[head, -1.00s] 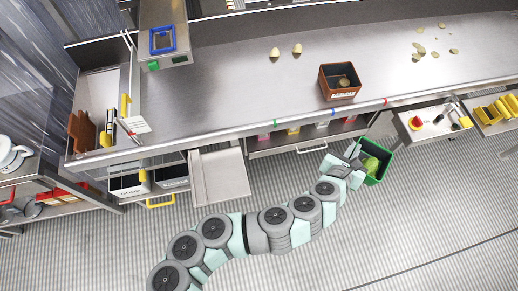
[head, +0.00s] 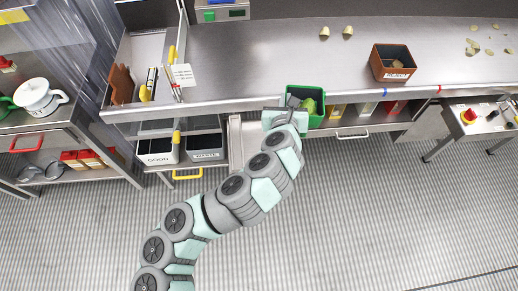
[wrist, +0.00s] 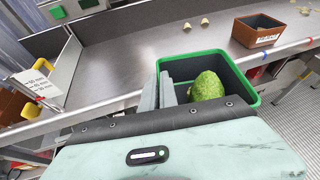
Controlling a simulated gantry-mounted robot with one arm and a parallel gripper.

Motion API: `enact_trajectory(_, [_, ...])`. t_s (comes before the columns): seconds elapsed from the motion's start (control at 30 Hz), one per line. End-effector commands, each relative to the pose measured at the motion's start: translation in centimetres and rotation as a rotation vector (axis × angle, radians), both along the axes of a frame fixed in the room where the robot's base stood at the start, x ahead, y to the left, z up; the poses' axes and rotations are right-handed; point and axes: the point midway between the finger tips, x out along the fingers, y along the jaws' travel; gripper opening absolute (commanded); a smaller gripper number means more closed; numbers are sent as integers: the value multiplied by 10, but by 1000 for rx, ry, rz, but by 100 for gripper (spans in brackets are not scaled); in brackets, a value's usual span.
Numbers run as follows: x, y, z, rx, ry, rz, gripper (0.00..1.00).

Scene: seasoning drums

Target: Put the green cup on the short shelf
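A green open-topped box-shaped container (head: 318,121) is at the counter's front edge in the head view. It holds a bumpy green lump (head: 307,106). My gripper (head: 291,104) is at its left side. In the wrist view, the grey fingers (wrist: 159,92) straddle the left wall of the container (wrist: 207,54) and grip it; the lump (wrist: 207,86) lies to their right. A green item (head: 7,104), cut off at the left edge of the head view, stands beside a white lidded pot (head: 38,96) on a side unit; I cannot tell whether it is a cup.
The steel counter (head: 270,65) has a brown box (head: 395,75) at the right and a few pale pieces nearby. Two labelled bins (head: 158,151) hang below the counter's left part. The side unit (head: 60,135) has a lower shelf with red items. The floor in front is clear.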

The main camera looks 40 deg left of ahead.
Motion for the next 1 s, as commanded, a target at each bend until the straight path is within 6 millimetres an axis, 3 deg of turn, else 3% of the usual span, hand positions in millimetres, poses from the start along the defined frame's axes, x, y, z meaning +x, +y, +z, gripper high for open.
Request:
enact_trajectory(0.03, [-10,20,-9,2,-2,41,0])
enact_trajectory(0.2, [-35,61,-12,0,2,134,0])
enact_trajectory(0.47, [-51,84,-22,-2,8,189,0])
enact_trajectory(0.8, [-52,83,-113,-7,14,188,0])
enact_trajectory(1.0, [-51,83,-158,-4,11,187,0])
